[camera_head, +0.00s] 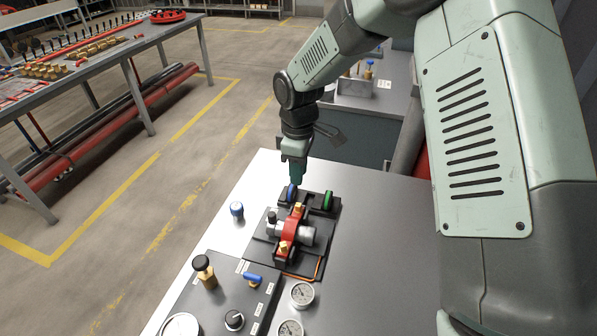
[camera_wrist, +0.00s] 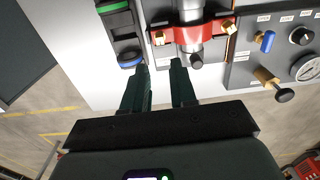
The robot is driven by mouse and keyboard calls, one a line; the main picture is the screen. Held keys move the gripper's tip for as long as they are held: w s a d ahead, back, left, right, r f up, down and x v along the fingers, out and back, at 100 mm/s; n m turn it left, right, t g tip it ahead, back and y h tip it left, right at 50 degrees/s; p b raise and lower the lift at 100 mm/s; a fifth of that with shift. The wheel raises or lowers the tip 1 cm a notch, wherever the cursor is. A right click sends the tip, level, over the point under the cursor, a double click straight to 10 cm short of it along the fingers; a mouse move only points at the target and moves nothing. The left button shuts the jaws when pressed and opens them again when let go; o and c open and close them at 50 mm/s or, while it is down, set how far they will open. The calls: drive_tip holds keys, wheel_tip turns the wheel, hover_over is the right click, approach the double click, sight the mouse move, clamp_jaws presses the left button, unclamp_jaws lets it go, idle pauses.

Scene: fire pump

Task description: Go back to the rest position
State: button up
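My gripper (camera_head: 294,178) points down just above the far end of the pump fixture (camera_head: 262,256) in the head view. In the wrist view, the fingers of my gripper (camera_wrist: 158,80) are apart, with nothing between them. The blue disc (camera_head: 291,193) of the fixture is right below the gripper; it also shows in the wrist view (camera_wrist: 130,57), near the tip of the left finger. I cannot tell whether they touch. A green disc (camera_head: 327,200) stands to its right. A red clamp (camera_head: 293,232) with brass fittings lies across a grey cylinder on the fixture.
A loose blue knob (camera_head: 237,209) stands on the table (camera_head: 375,250) left of the fixture. A panel (camera_head: 211,312) with valves and gauges (camera_head: 302,294) lies nearer. The table's right side is bare. Another bench (camera_head: 370,102) stands behind.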

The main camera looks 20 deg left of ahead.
drive_tip(key=s+d+r+m+t, duration=0.2)
drive_tip(key=s+d+r+m, duration=0.15)
drive_tip(key=d+r, duration=0.65)
drive_tip(key=s+d+r+m+t, duration=0.1)
drive_tip(key=s+d+r+m, duration=0.2)
drive_tip(key=d+r+m, duration=0.55)
drive_tip(key=s+d+r+m+t, duration=0.1)
drive_tip(key=s+d+r+m, duration=0.2)
drive_tip(key=s, duration=0.5)
drive_tip(key=s+d+r+m+t, duration=0.1)
drive_tip(key=s+d+r+m, duration=0.1)
drive_tip(key=s+d+r, duration=0.3)
drive_tip(key=s, duration=0.4)
drive_tip(key=shift+d+r+m+t, duration=0.15)
drive_tip(key=shift+d+m+t, duration=0.15)
drive_tip(key=shift+m, duration=0.1)
